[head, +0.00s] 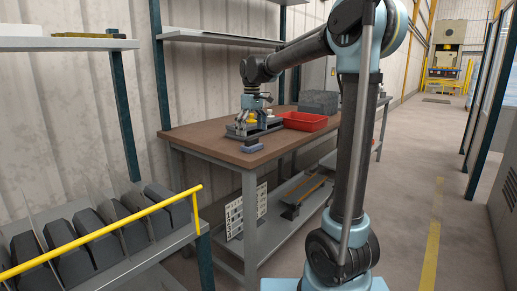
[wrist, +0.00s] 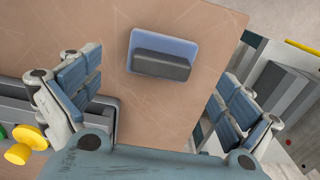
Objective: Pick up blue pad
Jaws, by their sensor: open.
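The blue pad (wrist: 178,46) lies on the brown tabletop near its edge, seen in the upper middle of the wrist view. It is a flat blue rectangle with rounded corners and a dark grey block along its lower part. In the head view the blue pad (head: 252,148) shows small near the front corner of the bench. My gripper (wrist: 155,92) is open and empty, one finger to each side of the picture, and the pad lies between and beyond them. In the head view my gripper (head: 254,112) is above the bench, close to a grey fixture, its fingertips partly unclear.
A grey fixture with yellow knobs (wrist: 20,152) stands beside my left finger. A red bin (head: 305,121) and a grey box (head: 320,100) stand farther back on the bench (head: 205,133). The table edge is close to the pad. A yellow rail (head: 100,232) fronts a rack at left.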

